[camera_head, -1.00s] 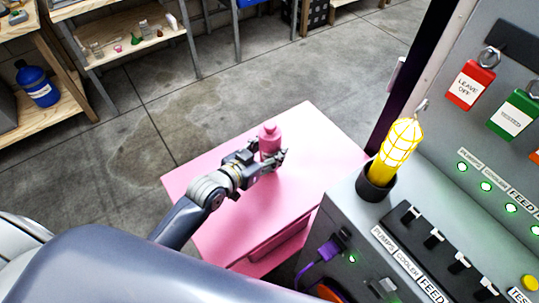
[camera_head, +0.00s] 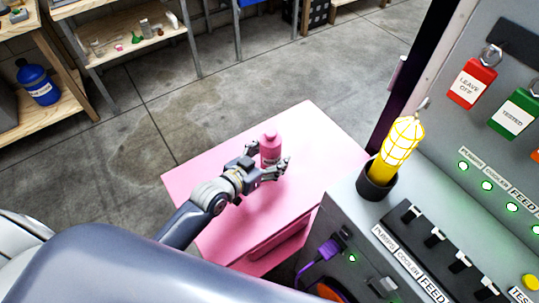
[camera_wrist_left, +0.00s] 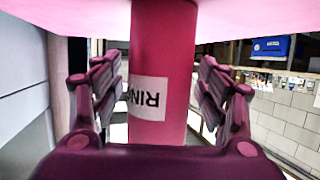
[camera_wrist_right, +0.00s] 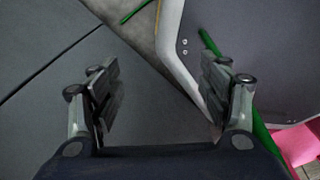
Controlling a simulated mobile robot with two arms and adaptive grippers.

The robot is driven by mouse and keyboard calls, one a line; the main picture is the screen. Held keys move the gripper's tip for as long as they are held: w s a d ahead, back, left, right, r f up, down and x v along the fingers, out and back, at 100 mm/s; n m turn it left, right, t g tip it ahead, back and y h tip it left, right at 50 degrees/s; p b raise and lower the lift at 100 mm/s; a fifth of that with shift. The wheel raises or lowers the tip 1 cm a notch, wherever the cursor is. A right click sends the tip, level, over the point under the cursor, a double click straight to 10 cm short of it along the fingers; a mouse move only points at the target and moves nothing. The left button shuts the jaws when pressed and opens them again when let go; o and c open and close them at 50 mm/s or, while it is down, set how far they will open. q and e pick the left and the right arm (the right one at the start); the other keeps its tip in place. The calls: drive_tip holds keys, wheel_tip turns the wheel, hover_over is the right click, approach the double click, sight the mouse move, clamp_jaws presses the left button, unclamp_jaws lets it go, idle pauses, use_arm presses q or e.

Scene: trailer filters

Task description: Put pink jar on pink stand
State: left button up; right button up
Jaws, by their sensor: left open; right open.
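The pink jar (camera_head: 270,150) stands upright on the top of the pink stand (camera_head: 325,150) in the head view. My left gripper (camera_head: 268,158) is low over the stand, with its fingers open on either side of the jar. In the left wrist view, the jar (camera_wrist_left: 163,60) with a white label is between the open fingers (camera_wrist_left: 165,95), with a gap on each side. That view is upside down, and the pink stand surface (camera_wrist_left: 60,22) is along its top. My right gripper (camera_wrist_right: 160,100) is open and empty in the right wrist view and does not show in the head view.
A grey control panel with switches (camera_head: 435,237) and a yellow caged lamp (camera_head: 398,145) in a black holder stand close at the stand's right. Shelves with small items (camera_head: 135,40) and a blue jug (camera_head: 38,85) are at the back. The stand's far part is clear.

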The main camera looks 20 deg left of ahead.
use_arm(q)
drive_tip(key=shift+r, duration=0.2)
drive_tip(key=v, duration=1.2)
drive_tip(key=shift+s+f, duration=0.1)
drive_tip(key=shift+f, duration=0.05)
